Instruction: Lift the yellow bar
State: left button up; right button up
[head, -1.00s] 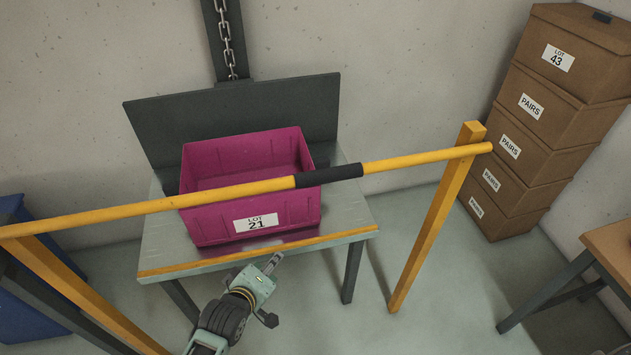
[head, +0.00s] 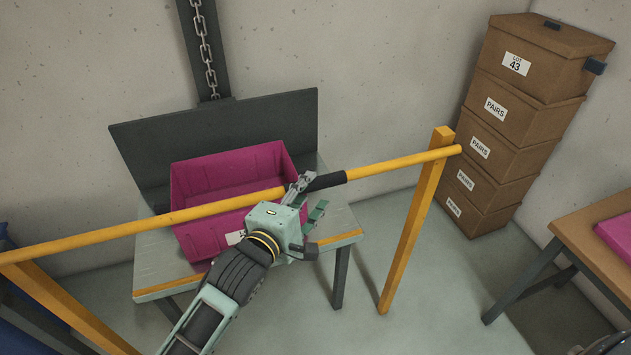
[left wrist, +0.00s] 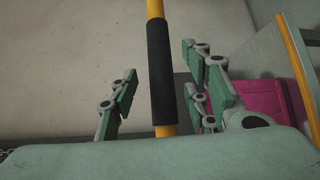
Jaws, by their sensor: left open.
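The yellow bar (head: 120,232) runs across the head view on yellow posts, with a black sleeve (head: 328,181) right of its middle. My left gripper (head: 308,196) is open at the sleeve's left end, with one finger overlapping the bar in the picture and the other below it. In the left wrist view the bar (left wrist: 155,9) runs upright, and its sleeve (left wrist: 161,70) appears between the spread fingers, apart from both. How deep the bar lies between them I cannot tell. My right gripper is not in view.
A magenta bin (head: 195,178) sits behind the bar on a metal stand (head: 150,277) with a dark back panel (head: 250,118). A yellow post (head: 415,225) holds the bar's right end. Stacked brown boxes (head: 520,87) stand right. A wooden table (head: 585,225) is at the right edge.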

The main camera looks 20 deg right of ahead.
pick_arm(q)
jog(key=shift+x, duration=2.25)
jog(key=shift+f, duration=0.1)
grip_shut()
